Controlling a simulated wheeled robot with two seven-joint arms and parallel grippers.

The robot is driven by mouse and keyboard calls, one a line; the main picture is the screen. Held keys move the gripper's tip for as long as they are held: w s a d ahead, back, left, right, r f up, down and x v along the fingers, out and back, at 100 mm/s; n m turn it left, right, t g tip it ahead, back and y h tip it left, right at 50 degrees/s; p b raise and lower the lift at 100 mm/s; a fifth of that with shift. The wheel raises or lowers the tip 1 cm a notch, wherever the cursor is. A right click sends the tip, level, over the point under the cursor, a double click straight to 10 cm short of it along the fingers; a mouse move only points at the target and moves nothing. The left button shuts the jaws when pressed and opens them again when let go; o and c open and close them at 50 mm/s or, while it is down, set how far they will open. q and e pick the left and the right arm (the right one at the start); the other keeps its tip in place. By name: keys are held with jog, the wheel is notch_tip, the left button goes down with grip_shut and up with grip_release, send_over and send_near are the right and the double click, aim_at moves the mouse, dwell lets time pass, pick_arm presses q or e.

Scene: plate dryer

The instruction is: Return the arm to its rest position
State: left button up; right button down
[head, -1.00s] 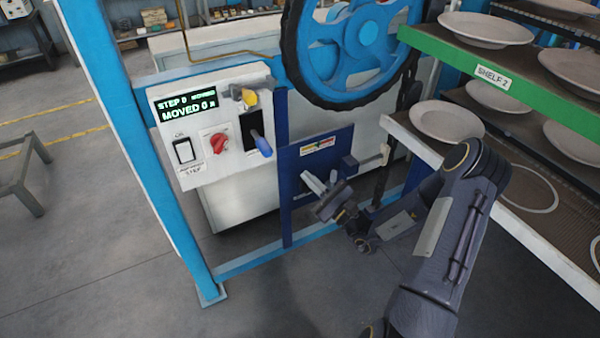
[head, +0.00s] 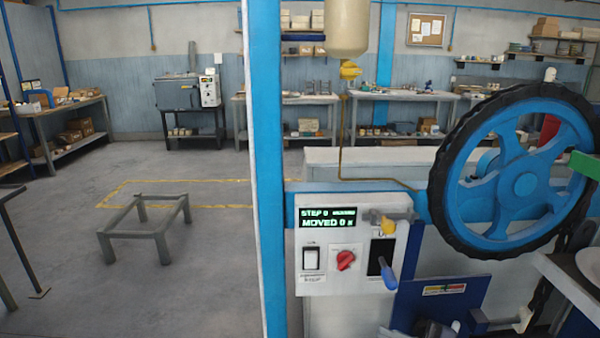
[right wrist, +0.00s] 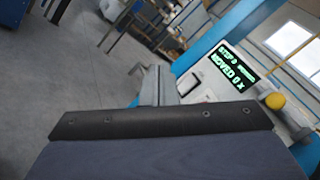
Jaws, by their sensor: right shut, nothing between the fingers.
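My right gripper (head: 432,328) shows only in part at the bottom edge of the head view, in front of the dark blue plate below the control panel. Its fingers also show in the right wrist view (right wrist: 157,86), pressed together with nothing between them. The rest of my right arm is out of the head view. The white control panel (head: 310,262) carries a green-lit display (head: 328,218), a rocker switch (head: 311,258), a red knob (head: 345,260) and a blue-handled lever (head: 389,277). In the wrist view the display (right wrist: 230,68) is beyond the fingers to the right. My left gripper is not in view.
A blue post (head: 265,170) stands left of the panel. A large blue wheel (head: 525,185) with a black rim is at the right. A green shelf edge (head: 586,165) and part of a plate (head: 590,265) show at far right. A low grey stand (head: 145,230) is on open floor at left.

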jog(key=s+a+r+n+g+h, duration=0.1)
jog(key=s+a+n+g+h, duration=0.35)
jog(key=s+n+g, duration=0.55)
jog(key=s+d+n+t+h, duration=0.2)
jog(key=s+d+t+h, duration=0.4)
jog(key=s+d+h, duration=0.1)
jog(key=s+h, duration=0.1)
jog(key=s, duration=0.1)
jog(key=shift+s+f+t, duration=0.25)
jog(key=shift+s+t, duration=0.05)
jog(key=shift+s, duration=0.05)
dwell(1.2)
